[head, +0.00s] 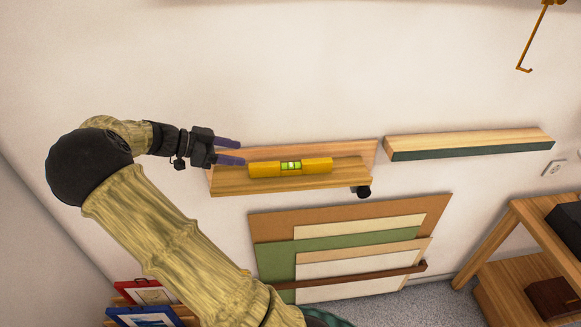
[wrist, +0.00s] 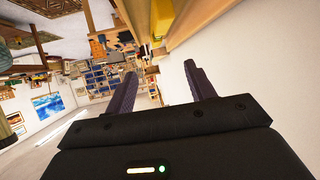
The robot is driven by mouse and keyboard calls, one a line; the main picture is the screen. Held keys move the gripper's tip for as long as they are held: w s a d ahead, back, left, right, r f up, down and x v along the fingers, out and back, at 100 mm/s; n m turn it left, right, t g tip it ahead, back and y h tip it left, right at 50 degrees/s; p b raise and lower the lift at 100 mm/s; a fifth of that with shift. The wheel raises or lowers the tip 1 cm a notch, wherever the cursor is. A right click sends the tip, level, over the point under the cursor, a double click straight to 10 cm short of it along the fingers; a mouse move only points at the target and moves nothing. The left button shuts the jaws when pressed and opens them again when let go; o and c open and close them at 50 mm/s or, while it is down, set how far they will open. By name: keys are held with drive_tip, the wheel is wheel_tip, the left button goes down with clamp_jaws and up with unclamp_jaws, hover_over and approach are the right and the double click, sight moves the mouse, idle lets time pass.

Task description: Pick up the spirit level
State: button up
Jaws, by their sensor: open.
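The yellow spirit level (head: 262,170) with a green vial in its middle lies lengthwise on a wooden wall shelf (head: 235,186). My gripper (head: 240,151) is at the shelf's left end, its two dark purple fingers apart and pointing right toward the level. The fingers are empty and a gap shows between them and the level's left end. In the wrist view my gripper (wrist: 158,82) is open, and a yellow piece that looks like the end of the level (wrist: 162,18) shows beyond the fingers at the top.
A second wooden ledge with a dark green front (head: 470,146) is on the wall to the right. Several flat boards (head: 345,225) lean below the shelf. A wooden table (head: 530,225) stands at the right. The wall above the shelf is clear.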

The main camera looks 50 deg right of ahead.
drive_tip(key=p, duration=0.4)
approach(287, 163)
drive_tip(key=x, duration=0.4)
drive_tip(key=shift+d+r, duration=0.15)
drive_tip(key=shift+d, duration=0.1)
drive_tip(key=shift+s+d+f+p, duration=0.2)
drive_tip(key=shift+s+d+p, duration=0.1)
drive_tip(key=shift+d+p, duration=0.1)
drive_tip(key=p+x, duration=0.2)
drive_tip(key=x, duration=0.2)
drive_tip(key=shift+d+f, duration=0.1)
drive_tip(key=shift+f, duration=0.25)
drive_tip(key=shift+c, duration=0.4)
clamp_jaws()
